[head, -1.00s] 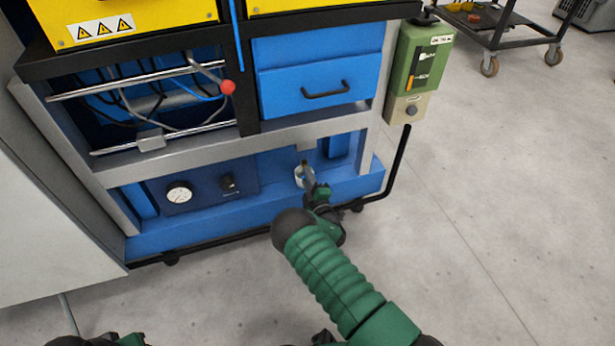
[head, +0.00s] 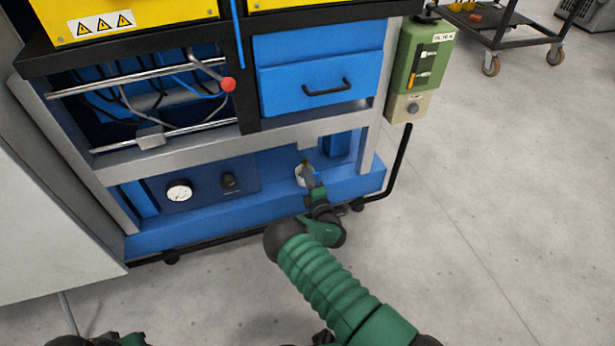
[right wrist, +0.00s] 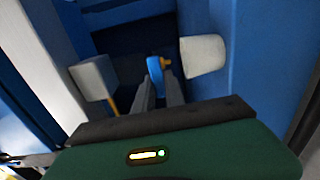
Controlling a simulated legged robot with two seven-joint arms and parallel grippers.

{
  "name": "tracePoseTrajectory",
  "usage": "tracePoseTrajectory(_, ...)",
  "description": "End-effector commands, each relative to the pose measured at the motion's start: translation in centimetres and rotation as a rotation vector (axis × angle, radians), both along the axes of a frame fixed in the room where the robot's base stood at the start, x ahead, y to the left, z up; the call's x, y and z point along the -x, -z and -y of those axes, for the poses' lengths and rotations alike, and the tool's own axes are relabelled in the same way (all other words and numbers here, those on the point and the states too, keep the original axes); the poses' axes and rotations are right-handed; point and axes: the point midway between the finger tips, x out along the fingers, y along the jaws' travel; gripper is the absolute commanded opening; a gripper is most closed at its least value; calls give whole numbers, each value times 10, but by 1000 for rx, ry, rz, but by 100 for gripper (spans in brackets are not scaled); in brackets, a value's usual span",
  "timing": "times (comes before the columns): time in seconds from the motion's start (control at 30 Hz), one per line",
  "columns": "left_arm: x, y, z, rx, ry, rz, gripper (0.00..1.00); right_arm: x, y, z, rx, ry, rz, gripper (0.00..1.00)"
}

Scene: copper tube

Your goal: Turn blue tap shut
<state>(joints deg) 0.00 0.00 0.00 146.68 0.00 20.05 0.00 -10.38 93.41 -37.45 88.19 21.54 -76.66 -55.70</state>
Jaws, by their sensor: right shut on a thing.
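The blue tap (right wrist: 154,67) shows in the right wrist view between the tips of my right gripper (right wrist: 161,82), with a small brass-yellow part beside it. The gripper's two grey fingers are close on either side of the tap handle and shut on it. In the head view my right gripper (head: 311,181) reaches into the lower bay of the blue bench, and the tap is too small and covered to make out there.
A white rounded cup-like part (right wrist: 204,56) stands right of the tap, and a pale block (right wrist: 93,78) stands left of it. The bench's grey frame rail (head: 250,144) runs above the bay. A gauge (head: 179,191) sits to the left.

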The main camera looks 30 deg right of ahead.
Motion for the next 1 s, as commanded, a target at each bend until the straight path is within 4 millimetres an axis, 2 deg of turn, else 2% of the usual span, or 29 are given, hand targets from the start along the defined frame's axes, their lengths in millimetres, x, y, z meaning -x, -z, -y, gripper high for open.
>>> tracePoseTrajectory(0.03, 0, 1, 0, 0, 0, 0, 36, 1, 6, -5, -5, -8, -11, 0)
tracePoseTrajectory(0.17, 0, 1, 0, 0, 0, 0, 36, 1, 7, -5, -6, -9, -12, 0)
tracePoseTrajectory(0.2, 0, 1, 0, 0, 0, 0, 36, 1, 7, -5, -6, -8, -12, 18)
tracePoseTrajectory(0.33, 0, 1, 0, 0, 0, 0, 36, 1, 5, -4, -4, -6, -9, 35)
tracePoseTrajectory(0.67, 0, -2, 0, 0, 0, 0, 36, 2, 1, -2, -3, -3, -3, 36)
tracePoseTrajectory(0.77, 0, -10, 0, 0, 0, 0, 36, 13, -1, -5, -3, -2, -5, 36)
tracePoseTrajectory(0.83, 0, -20, 0, 0, 0, 0, 36, 27, -3, -8, -4, -2, -7, 36)
tracePoseTrajectory(1.0, 0, -44, 0, 0, 0, 0, 36, 75, -4, -19, -3, -3, -11, 36)
